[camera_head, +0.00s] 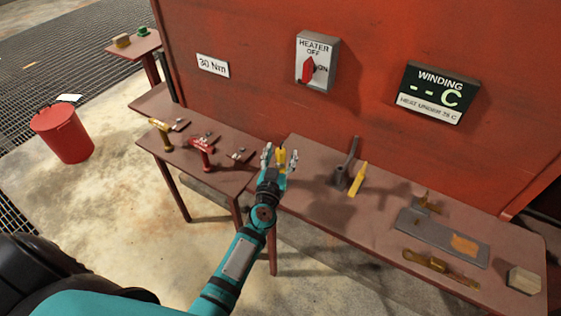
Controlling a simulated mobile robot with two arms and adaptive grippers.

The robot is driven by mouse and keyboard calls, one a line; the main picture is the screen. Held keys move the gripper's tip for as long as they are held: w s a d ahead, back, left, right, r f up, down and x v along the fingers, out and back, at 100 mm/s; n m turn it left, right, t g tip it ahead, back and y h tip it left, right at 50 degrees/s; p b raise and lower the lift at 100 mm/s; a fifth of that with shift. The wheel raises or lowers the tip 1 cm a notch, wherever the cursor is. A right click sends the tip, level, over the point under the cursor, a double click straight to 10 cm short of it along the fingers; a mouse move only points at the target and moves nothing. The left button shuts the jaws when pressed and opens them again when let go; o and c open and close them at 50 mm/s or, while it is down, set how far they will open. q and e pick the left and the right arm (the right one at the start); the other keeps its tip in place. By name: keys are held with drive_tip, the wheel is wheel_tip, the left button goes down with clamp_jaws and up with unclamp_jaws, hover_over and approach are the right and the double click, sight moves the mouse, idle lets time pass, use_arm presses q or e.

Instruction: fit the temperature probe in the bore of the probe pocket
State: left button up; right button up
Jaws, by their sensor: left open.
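My left gripper (279,157) is open above the left end of the long brown table, with its fingers spread. A small yellow piece (281,159) shows between the fingers; I cannot tell if it touches them or what it is. To the right stands a dark grey upright piece (347,165) with a wider foot, which may be the probe pocket; its bore cannot be made out. A yellow stick-like piece (358,179) stands tilted close beside it and may be the temperature probe. My right gripper is out of view.
The long table (318,190) also bears a grey plate (420,232), brass-coloured pieces (440,264) and a beige block (524,280). A smaller table at left holds a yellow tool (161,132) and a red tool (203,150). A red wall panel rises behind; a red bin (62,133) stands left.

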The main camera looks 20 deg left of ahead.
use_arm(q)
clamp_jaws()
idle(0.8)
